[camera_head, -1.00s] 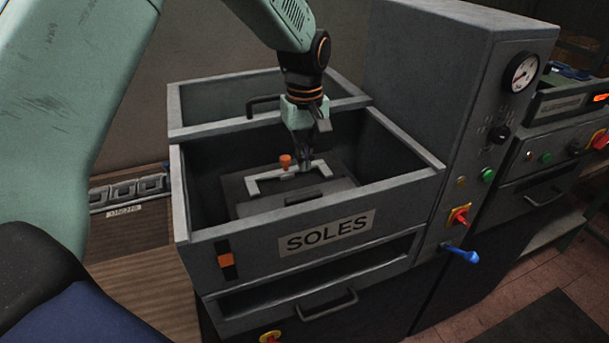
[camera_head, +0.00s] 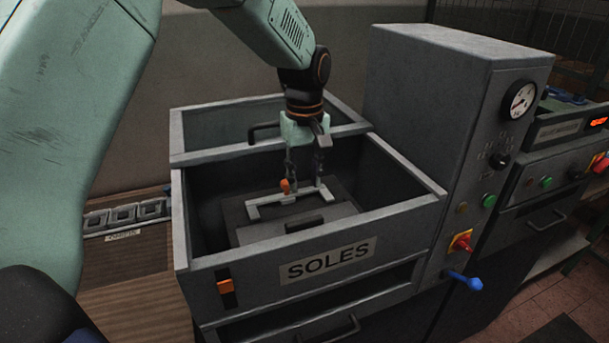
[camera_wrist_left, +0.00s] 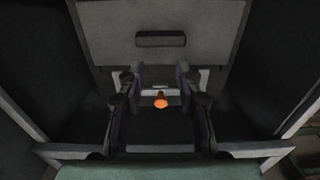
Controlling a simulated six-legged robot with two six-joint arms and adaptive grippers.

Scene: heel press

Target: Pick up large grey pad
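A large grey pad (camera_head: 330,222) with a dark raised handle (camera_head: 304,223) lies in the front bin labelled SOLES (camera_head: 205,251). In the left wrist view the pad (camera_wrist_left: 205,52) fills the upper middle. A light grey bracket (camera_head: 268,200) with an orange knob (camera_head: 285,185) is at the pad's far side. My left gripper (camera_head: 306,184) points down into the bin over the bracket, behind the handle. Its fingers are apart, and in the left wrist view the orange knob (camera_wrist_left: 160,103) shows between them. I cannot tell whether they touch the bracket. My right gripper is not in view.
The bin walls stand close around the pad. An empty-looking second bin (camera_head: 215,130) is behind. A tall grey control housing (camera_head: 440,110) with a gauge rises on the right. A wooden surface (camera_head: 135,280) with a labelled rack (camera_head: 125,215) is at left.

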